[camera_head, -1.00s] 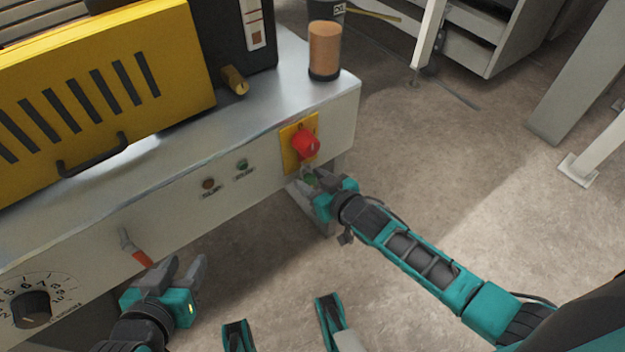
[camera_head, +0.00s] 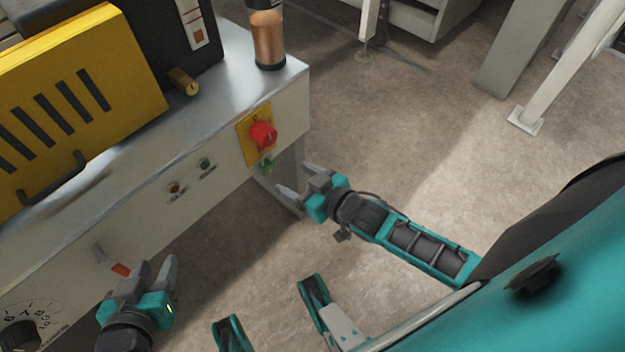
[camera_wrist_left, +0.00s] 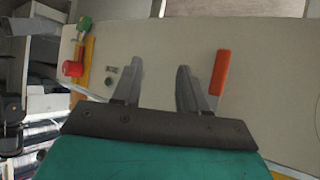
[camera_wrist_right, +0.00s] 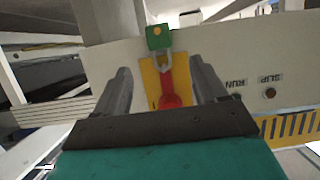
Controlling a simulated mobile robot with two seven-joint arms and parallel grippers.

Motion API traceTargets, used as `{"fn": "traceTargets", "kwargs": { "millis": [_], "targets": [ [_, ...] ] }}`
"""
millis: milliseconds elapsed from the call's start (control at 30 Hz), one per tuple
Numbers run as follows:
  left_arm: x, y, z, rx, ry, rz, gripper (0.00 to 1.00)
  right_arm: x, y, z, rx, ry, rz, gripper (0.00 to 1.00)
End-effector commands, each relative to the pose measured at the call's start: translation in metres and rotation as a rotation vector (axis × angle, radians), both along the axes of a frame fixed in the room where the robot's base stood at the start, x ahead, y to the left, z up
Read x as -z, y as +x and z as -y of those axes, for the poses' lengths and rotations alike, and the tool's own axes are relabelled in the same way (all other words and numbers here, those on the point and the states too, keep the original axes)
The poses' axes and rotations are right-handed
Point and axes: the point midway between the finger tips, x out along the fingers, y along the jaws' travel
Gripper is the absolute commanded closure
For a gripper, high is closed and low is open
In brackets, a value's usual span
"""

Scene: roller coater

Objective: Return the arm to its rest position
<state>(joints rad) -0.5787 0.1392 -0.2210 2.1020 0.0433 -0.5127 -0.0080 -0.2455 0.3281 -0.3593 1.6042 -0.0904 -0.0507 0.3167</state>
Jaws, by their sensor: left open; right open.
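My right gripper (camera_head: 296,180) is open and empty, in the air just to the right of the machine's front panel. In the right wrist view its two fingers (camera_wrist_right: 160,82) stand apart with nothing between them. A green padlock (camera_head: 267,165) hangs at the red rotary switch (camera_head: 263,135) on a yellow plate; the right wrist view also shows the padlock (camera_wrist_right: 158,38) and its shackle, beyond the fingers. My left gripper (camera_head: 155,268) is open and empty near the orange-red lever (camera_head: 120,269). In the left wrist view this lever (camera_wrist_left: 219,72) shows beside the right finger; contact cannot be told.
The coating machine (camera_head: 225,170) fills the left, with a yellow slotted guard (camera_head: 110,60), a numbered dial (camera_head: 20,335) and two small buttons. A copper-coloured cylinder (camera_head: 268,40) stands on its top corner. Grey floor (camera_head: 400,130) is clear to the right; metal legs stand farther back.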

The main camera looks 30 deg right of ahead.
Motion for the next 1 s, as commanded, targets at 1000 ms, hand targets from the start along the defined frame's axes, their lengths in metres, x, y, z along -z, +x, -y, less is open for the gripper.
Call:
{"fn": "traceTargets", "kwargs": {
  "millis": [1000],
  "targets": [
    [-0.043, -0.008, -0.011, -0.006, 0.027, -0.005, 0.57, -0.096, -0.095, -0.006, 0.102, -0.053, -0.231, 0.28]
  ]
}}
